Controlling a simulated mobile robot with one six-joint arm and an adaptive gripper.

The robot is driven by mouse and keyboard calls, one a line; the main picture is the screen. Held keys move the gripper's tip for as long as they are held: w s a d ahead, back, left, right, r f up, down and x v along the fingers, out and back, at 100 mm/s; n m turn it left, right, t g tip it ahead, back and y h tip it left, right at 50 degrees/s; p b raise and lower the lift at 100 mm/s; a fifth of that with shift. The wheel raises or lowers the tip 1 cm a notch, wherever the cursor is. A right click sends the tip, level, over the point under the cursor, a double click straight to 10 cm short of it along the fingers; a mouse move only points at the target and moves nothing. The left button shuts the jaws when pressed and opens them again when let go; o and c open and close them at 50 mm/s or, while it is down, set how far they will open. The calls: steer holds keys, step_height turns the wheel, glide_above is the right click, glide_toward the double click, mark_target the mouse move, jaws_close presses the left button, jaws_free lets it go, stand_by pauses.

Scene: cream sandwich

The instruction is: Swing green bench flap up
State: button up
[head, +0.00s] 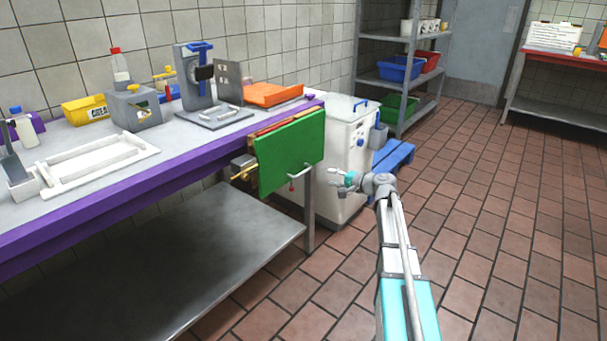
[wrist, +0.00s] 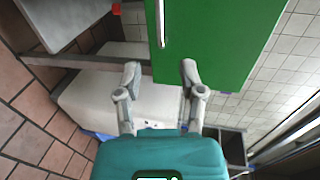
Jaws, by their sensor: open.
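The green bench flap (head: 292,152) hangs down at the right end of the purple-edged bench (head: 190,150). A small handle with a red part (head: 292,186) shows at its lower edge. My gripper (head: 340,179) is open and empty, to the right of the flap and apart from it in the head view. In the wrist view, the green flap (wrist: 222,40) fills the upper middle and right, with a thin metal bar (wrist: 161,22) along its left side. My gripper's fingers (wrist: 160,74) are spread below that bar. I cannot tell how far the fingertips are from the flap.
A white machine (head: 340,150) stands behind the flap, with a blue pallet (head: 392,157) beside it. Brass fittings (head: 243,172) stick out left of the flap. A grey shelf (head: 405,77) stands farther back. The tiled floor (head: 480,190) at right is clear.

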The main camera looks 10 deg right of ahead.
mark_target(303, 172)
steer(key=b+x, duration=0.2)
steer(key=x, duration=1.1)
steer(key=shift+w+a+f+b, duration=0.1)
steer(key=shift+w+b, duration=0.05)
steer(key=shift+b, duration=0.2)
steer(key=shift+c, duration=0.3)
jaws_close()
